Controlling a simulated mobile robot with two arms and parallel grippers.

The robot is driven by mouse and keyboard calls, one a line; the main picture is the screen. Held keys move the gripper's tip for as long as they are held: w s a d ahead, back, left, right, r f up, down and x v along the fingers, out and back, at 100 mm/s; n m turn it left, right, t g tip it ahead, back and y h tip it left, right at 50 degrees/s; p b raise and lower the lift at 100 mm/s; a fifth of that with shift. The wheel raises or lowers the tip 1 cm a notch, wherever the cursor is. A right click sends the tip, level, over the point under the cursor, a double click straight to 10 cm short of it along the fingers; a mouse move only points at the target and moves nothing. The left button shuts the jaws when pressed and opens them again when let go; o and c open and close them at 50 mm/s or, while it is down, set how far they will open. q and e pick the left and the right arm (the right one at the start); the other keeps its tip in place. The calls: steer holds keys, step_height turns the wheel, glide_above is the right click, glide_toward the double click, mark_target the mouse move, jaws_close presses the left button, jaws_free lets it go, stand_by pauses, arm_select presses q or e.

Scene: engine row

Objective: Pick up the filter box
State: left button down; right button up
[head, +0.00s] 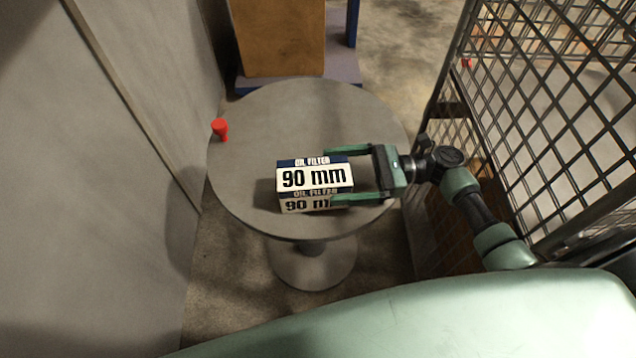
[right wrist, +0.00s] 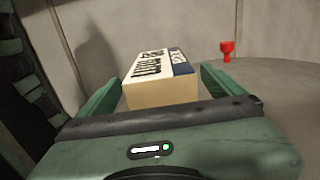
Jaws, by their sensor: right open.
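The filter box (head: 301,180) is white and dark blue, printed "OIL FILTER 90 mm". It lies on a round grey table (head: 260,120). My right gripper (head: 329,175) comes in from the right, open, with one finger on the far side of the box's right end and one on the near side. In the right wrist view the box (right wrist: 160,92) shows its plain tan end between the two green fingers, with a gap visible on the right finger's side. Whether either finger touches the box is unclear. My left gripper is not in view.
A small red object (head: 220,129) stands at the table's left edge. A black wire mesh cage (head: 545,110) rises close to my right arm. A grey wall (head: 90,180) is on the left, and a brown box (head: 280,38) stands beyond the table. The table's far part is clear.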

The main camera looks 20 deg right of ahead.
mark_target(314, 178)
steer(key=x, duration=0.2)
steer(key=b+x, duration=0.1)
steer(key=x, duration=0.2)
steer(key=shift+w+a+f, duration=0.1)
steer(key=shift+a+f, duration=0.2)
steer(key=shift+a, duration=0.1)
steer(key=shift+d, duration=0.1)
steer(key=c, duration=2)
